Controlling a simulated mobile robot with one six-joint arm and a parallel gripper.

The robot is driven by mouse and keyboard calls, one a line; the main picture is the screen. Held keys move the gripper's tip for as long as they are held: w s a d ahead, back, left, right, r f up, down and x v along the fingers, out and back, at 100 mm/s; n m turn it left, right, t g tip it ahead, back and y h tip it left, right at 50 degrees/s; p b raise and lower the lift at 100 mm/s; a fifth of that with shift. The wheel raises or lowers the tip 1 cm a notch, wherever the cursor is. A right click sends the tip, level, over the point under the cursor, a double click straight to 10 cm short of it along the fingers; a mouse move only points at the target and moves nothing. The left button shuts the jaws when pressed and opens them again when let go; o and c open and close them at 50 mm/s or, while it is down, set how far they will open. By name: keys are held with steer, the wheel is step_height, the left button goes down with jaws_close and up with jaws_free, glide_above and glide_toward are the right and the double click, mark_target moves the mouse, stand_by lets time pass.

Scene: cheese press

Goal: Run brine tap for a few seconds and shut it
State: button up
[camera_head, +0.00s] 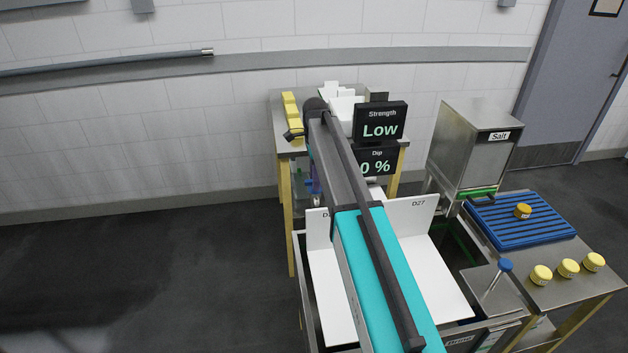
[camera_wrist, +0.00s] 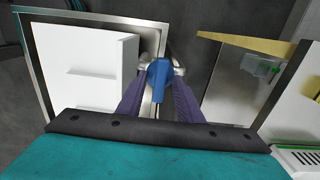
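The tap's blue handle (camera_wrist: 158,80) shows in the wrist view on a grey metal body, at the edge of the tank. My gripper (camera_wrist: 159,88) has its purple fingers apart on either side of the handle. The fingertips are close to it; I cannot tell whether they touch it. In the head view my arm covers most of the tap, and the purple fingers of my gripper (camera_head: 314,186) show only partly beside the arm. The strength display (camera_head: 380,122) reads "Low" and the dip display (camera_head: 376,162) reads "0 %". No flow is visible.
The metal tank (camera_head: 299,260) with white boards (camera_head: 411,215) lies under my arm. A salt bin (camera_head: 475,150), a blue slatted rack (camera_head: 520,222) and several yellow pieces (camera_head: 541,274) stand right. A wooden-legged table (camera_head: 285,215) stands behind. Floor at left is clear.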

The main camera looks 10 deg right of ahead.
steer(key=shift+f, duration=0.85)
jaws_close()
